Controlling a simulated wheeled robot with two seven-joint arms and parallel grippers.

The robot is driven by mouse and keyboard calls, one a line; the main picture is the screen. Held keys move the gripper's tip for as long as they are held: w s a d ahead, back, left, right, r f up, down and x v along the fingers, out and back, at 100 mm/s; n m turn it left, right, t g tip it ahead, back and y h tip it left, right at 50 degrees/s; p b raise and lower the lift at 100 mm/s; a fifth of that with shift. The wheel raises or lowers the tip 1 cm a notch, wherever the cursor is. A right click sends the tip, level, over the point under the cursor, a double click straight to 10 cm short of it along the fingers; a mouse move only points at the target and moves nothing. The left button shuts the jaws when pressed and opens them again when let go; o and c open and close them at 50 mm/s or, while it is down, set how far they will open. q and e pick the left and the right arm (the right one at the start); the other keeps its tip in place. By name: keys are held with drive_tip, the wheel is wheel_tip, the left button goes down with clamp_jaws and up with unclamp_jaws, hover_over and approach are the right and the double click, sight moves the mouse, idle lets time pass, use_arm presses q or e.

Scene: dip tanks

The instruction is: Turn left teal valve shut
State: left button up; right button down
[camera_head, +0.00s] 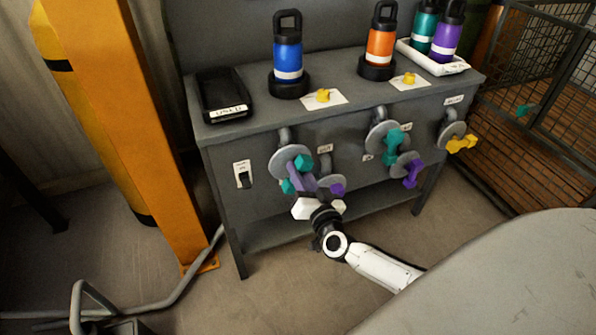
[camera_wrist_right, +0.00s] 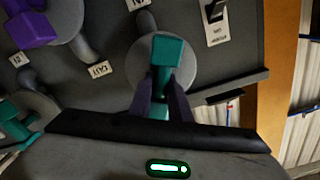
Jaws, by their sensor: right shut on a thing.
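The left teal valve (camera_head: 303,162) is on the front of the grey bench, with a teal handle over a round grey disc. My right gripper (camera_head: 303,182) reaches it from below and in front, and covers the middle of the handle. In the right wrist view the teal handle (camera_wrist_right: 160,52) stands between the two dark fingers (camera_wrist_right: 160,100), which are shut on it. A teal end shows above the fingers and a bit of teal between them. How far the valve is turned I cannot tell. My left gripper is not in view.
A purple valve (camera_head: 338,189) sits just right of my right gripper. Another teal valve (camera_head: 392,146), a purple one (camera_head: 412,174) and a yellow one (camera_head: 461,144) are further right. A switch (camera_head: 243,176) is to the left, and an orange post (camera_head: 150,130) stands beyond it.

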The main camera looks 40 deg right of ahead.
drive_tip(key=m, duration=0.2)
drive_tip(key=shift+f+m, duration=0.15)
drive_tip(key=shift+m, duration=0.25)
drive_tip(key=m, duration=0.1)
drive_tip(key=m+b, duration=0.1)
drive_tip(key=m, duration=0.1)
drive_tip(key=shift+s+d+f+m, duration=0.1)
drive_tip(key=shift+d+m, duration=0.1)
drive_tip(key=shift+m, duration=0.1)
drive_tip(key=m+b, duration=0.1)
drive_tip(key=m, duration=0.3)
drive_tip(key=shift+f+b, duration=0.15)
drive_tip(key=shift+b, duration=0.25)
drive_tip(key=shift+d+m, duration=0.1)
drive_tip(key=shift+m, duration=0.8)
drive_tip(key=shift+b, duration=0.3)
drive_tip(key=c, duration=1.6)
unclamp_jaws()
drive_tip(key=shift+c, duration=0.2)
